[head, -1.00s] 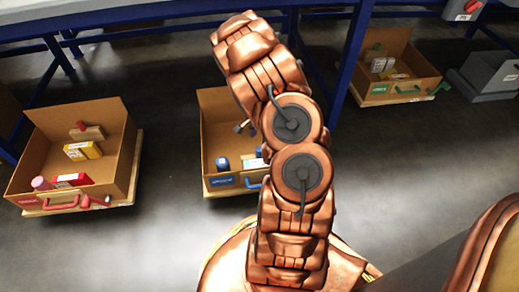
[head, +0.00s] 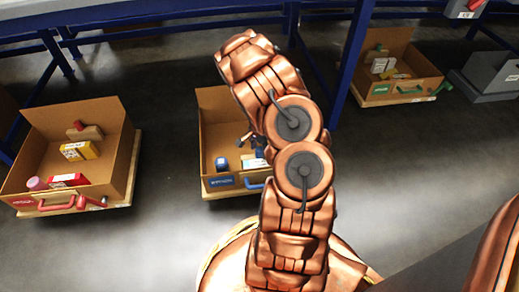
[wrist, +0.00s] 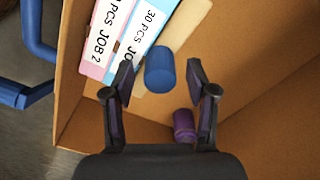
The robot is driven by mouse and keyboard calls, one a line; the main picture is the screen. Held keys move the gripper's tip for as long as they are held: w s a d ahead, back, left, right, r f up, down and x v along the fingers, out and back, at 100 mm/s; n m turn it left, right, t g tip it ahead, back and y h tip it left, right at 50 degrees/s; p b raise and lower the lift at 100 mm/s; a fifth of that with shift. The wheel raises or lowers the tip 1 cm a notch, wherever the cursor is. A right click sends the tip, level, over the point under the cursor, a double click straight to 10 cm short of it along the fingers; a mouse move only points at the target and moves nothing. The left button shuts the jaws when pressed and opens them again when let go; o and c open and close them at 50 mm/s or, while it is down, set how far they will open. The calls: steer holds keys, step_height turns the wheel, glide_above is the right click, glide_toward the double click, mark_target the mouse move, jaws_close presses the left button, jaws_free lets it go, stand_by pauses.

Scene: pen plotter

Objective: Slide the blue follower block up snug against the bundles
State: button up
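The blue follower block stands in the middle cardboard bin. In the wrist view its round blue knob (wrist: 160,70) rises from a pale wooden base (wrist: 188,28). The bundles (wrist: 125,30), pink and light blue with white "30 PCS" labels, lie just left of the base. I cannot tell whether base and bundles touch. My gripper (wrist: 159,67) is open. Its fingers are either side of the knob, with a visible gap on each side. In the head view my gripper (head: 248,139) reaches into the bin, and my arm hides much of the block and bundles.
The middle bin (head: 211,112) has a blue handle (head: 257,184) and a blue cylinder (head: 221,164) inside. A purple cylinder (wrist: 184,125) lies near my right finger. A red-handled bin (head: 120,150) stands left, a green-handled bin (head: 395,45) right. Table legs stand behind.

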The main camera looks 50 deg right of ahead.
jaws_close()
steer(key=shift+s+a+p, duration=0.1)
steer(key=shift+a+p, duration=0.1)
steer(key=shift+p, duration=0.7)
steer(key=shift+o, duration=0.4)
jaws_free()
steer(key=shift+d, duration=0.1)
step_height(320, 180, up, 12)
stand_by(0.6)
